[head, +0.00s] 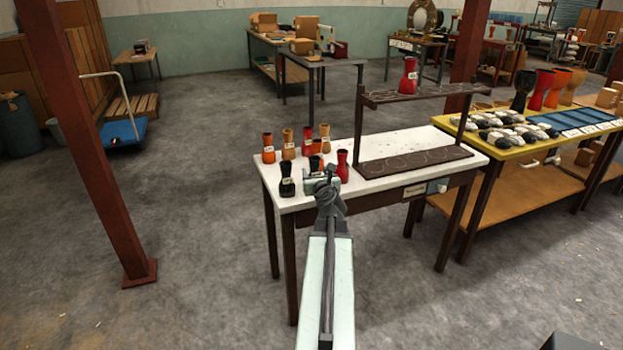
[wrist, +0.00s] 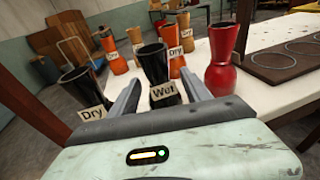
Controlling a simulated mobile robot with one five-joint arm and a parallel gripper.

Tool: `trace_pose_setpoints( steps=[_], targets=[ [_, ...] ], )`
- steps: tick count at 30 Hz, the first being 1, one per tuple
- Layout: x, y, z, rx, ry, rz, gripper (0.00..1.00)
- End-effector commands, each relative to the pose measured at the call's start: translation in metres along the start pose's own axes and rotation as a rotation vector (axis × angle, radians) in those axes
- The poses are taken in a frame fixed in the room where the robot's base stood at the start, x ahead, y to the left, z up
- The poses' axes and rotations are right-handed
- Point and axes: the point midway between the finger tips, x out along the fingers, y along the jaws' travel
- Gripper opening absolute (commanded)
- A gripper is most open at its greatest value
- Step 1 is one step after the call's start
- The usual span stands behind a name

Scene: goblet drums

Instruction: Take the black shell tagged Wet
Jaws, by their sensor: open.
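The black shell tagged Wet (wrist: 152,62) stands upright on the white table, between my open gripper's two fingers (wrist: 160,77) in the wrist view. Its white tag faces me; its foot is hidden behind my gripper body. I cannot tell whether either finger touches it. In the head view the Wet shell (head: 315,162) is partly hidden behind my gripper (head: 320,174). A second black shell, tagged Dry (wrist: 82,82), stands just left of my left finger. It also shows in the head view (head: 287,188).
A red shell (wrist: 222,60) stands close to the right of my right finger. Several orange and red shells stand behind. A dark rack (head: 415,162) with ring marks and a red shell (head: 409,76) on top fills the table's right part.

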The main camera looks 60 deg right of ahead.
Motion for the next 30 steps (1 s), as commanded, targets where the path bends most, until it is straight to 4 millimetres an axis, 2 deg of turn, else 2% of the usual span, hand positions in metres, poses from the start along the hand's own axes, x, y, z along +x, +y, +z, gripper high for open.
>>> trace_pose_setpoints(
  steps=[2,10,17,23,30],
  targets=[
    [0.006,0.001,0.0,0.0,0.0,0.001,0.56],
    [0.05,0.001,0.0,-0.001,0.0,0.002,0.56],
    [0.051,0.003,0.001,-0.001,0.0,0.002,0.56],
    [0.051,0.003,0.001,-0.001,0.0,0.003,0.01],
    [0.051,0.004,0.001,-0.001,0.0,0.003,0.0]
  ],
)
